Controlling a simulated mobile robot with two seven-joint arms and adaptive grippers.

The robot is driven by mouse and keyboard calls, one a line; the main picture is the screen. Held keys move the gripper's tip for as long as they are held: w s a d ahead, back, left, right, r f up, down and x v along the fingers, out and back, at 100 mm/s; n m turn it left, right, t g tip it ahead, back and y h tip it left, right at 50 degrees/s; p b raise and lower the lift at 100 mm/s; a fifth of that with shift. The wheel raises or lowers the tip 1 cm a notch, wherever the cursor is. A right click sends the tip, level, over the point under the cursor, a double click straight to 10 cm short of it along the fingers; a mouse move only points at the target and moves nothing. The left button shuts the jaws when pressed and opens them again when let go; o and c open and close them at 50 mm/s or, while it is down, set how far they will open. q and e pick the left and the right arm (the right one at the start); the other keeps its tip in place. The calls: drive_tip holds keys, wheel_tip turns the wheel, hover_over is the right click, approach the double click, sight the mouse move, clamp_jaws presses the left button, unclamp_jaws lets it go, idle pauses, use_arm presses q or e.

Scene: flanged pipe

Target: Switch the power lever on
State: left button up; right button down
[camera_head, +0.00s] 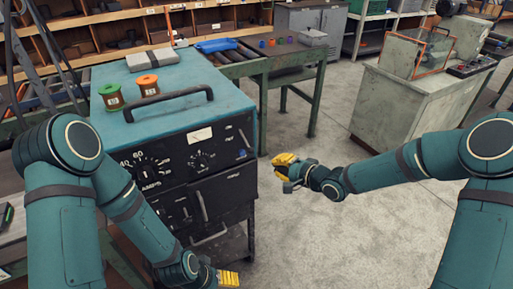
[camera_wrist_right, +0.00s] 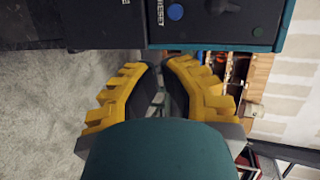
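The teal power unit (camera_head: 180,95) has a black front panel with dials. A small dark lever or knob (camera_head: 243,136) sits near the panel's right edge, above a blue button (camera_head: 242,153). In the right wrist view, the dark knob (camera_wrist_right: 222,6) is at the top edge beside the blue button (camera_wrist_right: 175,12) marked RESET. Its on or off position is unclear. My right gripper (camera_head: 284,161) is right of the panel, apart from it. In the wrist view its yellow fingers (camera_wrist_right: 163,70) stand apart with nothing between them. My left gripper (camera_head: 229,279) is low at the bottom edge, its opening unclear.
Two spools (camera_head: 148,86) and a grey case (camera_head: 152,60) sit on the unit's top, behind a dark handle (camera_head: 170,102). A roller table (camera_head: 262,62) stands behind. A grey cabinet (camera_head: 415,105) is at right. The floor between is clear.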

drive_tip(key=y, duration=0.1)
approach(252, 140)
drive_tip(key=s+d, duration=0.2)
drive_tip(key=shift+a+r+m+t, duration=0.15)
drive_tip(key=shift+m+t, duration=0.15)
drive_tip(key=b+x, duration=0.2)
drive_tip(key=x, duration=0.8)
drive_tip(key=shift+a, duration=0.15)
drive_tip(key=shift+s+a+r+b, duration=0.1)
drive_tip(key=shift+s+r+b, duration=0.15)
drive_tip(key=shift+s, duration=0.75)
drive_tip(key=shift+s+r+b, duration=0.2)
drive_tip(key=shift+s+b, duration=0.05)
drive_tip(key=shift+s, duration=0.75)
